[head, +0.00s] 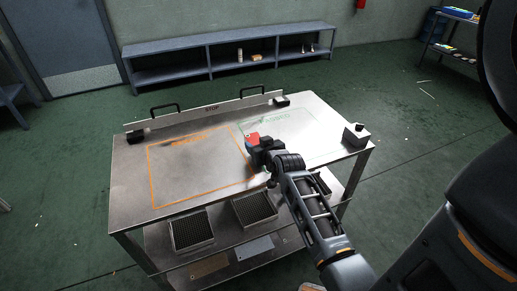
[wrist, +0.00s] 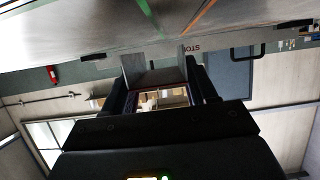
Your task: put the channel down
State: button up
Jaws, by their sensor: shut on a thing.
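My gripper (head: 256,147) is low over the table top, near the gap between the orange outline (head: 150,172) on the left and the green outline (head: 308,127) on the right. In the wrist view, its dark fingers (wrist: 160,88) are shut on the channel (wrist: 164,76), a grey open-sided metal piece. The table surface fills the top of that view, close to the channel; I cannot tell whether they touch. In the head view the channel is mostly hidden by my gripper. A small red patch (head: 252,138) shows beside the fingers; I cannot tell what it belongs to.
Dark ribbed trays (head: 192,228) sit on the shelf below.

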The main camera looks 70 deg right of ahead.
jog(key=shift+f, duration=1)
jog(key=shift+f, duration=0.1)
jog(key=o, duration=1.3)
jog(key=shift+c, duration=0.2)
